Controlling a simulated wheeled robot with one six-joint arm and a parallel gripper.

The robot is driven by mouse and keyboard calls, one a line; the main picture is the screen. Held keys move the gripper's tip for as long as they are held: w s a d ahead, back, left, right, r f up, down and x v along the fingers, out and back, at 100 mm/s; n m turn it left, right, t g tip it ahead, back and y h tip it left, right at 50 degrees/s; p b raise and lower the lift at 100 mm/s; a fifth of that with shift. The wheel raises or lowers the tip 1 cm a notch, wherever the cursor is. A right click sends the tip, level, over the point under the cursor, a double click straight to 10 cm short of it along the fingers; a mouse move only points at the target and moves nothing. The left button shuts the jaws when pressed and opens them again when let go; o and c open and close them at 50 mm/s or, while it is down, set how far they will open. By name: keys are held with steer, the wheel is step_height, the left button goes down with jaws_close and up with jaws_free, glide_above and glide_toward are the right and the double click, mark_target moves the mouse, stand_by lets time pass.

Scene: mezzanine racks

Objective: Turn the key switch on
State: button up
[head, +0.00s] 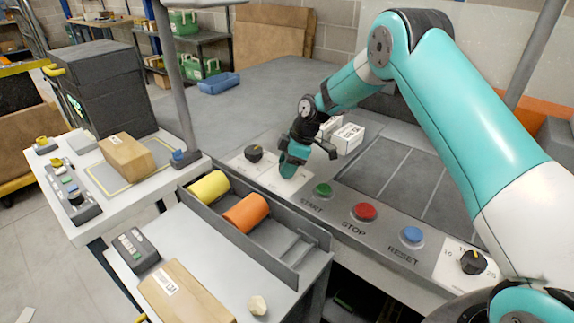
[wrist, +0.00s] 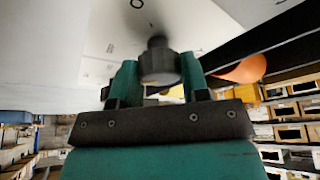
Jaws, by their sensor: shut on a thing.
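The control panel (head: 385,235) is a grey strip with green START, red STOP and blue RESET buttons. My gripper (head: 291,168) points down at the white plate left of the START button and hides what it holds in the head view. In the wrist view my gripper (wrist: 158,75) has its teal fingers on both sides of a dark round piece, the key switch (wrist: 157,58), which stands out from the white plate. The fingers are shut on it. Its turn position cannot be read.
A black knob (head: 253,153) stands just left of my gripper, and a rotary knob (head: 473,262) sits at the panel's right end. Small white boxes (head: 346,137) lie behind the gripper. A chute with a yellow roll (head: 208,187) and an orange roll (head: 245,213) lies in front.

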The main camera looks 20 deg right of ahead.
steer(key=m+b, duration=0.1)
steer(key=m, duration=0.1)
steer(key=m+t, duration=0.1)
steer(key=m, duration=0.1)
steer(key=shift+t+h+b, duration=0.3)
steer(key=shift+b, duration=0.1)
steer(key=m+t+h+b, duration=0.1)
steer(key=m, duration=0.3)
steer(key=shift+s+a+m, duration=0.1)
steer(key=shift+m, duration=0.3)
steer(key=m+h, duration=0.1)
steer(key=m, duration=0.3)
steer(key=shift+a+r+t+h+b, duration=0.1)
steer(key=shift+t+h+b, duration=0.25)
steer(key=shift+t+h, duration=0.05)
steer(key=m+h, duration=0.1)
steer(key=m, duration=0.4)
steer(key=shift+h, duration=0.4)
steer(key=o, duration=0.9)
